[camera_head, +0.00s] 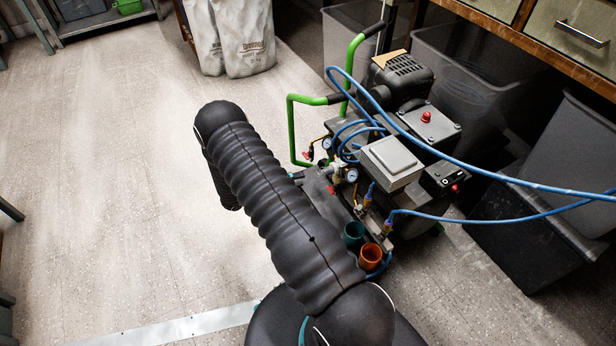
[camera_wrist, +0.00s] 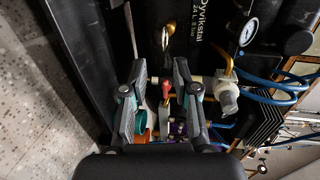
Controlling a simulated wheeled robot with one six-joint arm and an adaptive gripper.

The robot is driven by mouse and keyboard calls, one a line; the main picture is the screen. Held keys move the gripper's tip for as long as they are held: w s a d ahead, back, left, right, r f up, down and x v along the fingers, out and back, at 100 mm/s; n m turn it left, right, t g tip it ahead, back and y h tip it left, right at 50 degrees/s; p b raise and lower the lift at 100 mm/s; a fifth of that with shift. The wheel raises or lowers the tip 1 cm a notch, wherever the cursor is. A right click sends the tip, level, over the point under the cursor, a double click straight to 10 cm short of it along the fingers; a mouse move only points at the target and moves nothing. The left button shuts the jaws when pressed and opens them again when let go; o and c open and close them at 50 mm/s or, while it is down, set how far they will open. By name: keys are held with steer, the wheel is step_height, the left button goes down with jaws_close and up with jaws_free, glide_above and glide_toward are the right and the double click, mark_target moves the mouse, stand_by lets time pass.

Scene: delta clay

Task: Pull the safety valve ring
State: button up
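The compressor (camera_head: 400,135) stands on the floor right of my arm in the head view. In the wrist view its dark tank (camera_wrist: 205,15) carries white lettering. A small shiny ring-like part with a brass-coloured piece (camera_wrist: 165,38) sits on the tank just beyond my fingertips; it looks like the safety valve ring, though it is small and dim. My gripper (camera_wrist: 159,68) is open, its two fingers apart and pointing toward the tank. A red knob (camera_wrist: 166,88) shows between the fingers; whether they touch it I cannot tell. In the head view my gripper is hidden.
A pressure gauge (camera_wrist: 248,32) and a pale regulator (camera_wrist: 226,95) lie right of my fingers. Blue hoses (camera_head: 480,165) loop over the compressor. Green handles (camera_head: 292,125) rise at its left. Dark bins (camera_head: 470,80) stand behind. The floor at left (camera_head: 110,170) is clear.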

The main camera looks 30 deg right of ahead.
steer(key=shift+w+a+r, duration=0.1)
steer(key=shift+a+r, duration=0.15)
steer(key=shift+a, duration=1)
steer(key=shift+w+a+r, duration=0.1)
steer(key=shift+a+r, duration=0.1)
steer(key=shift+a, duration=1)
steer(key=shift+s, duration=0.1)
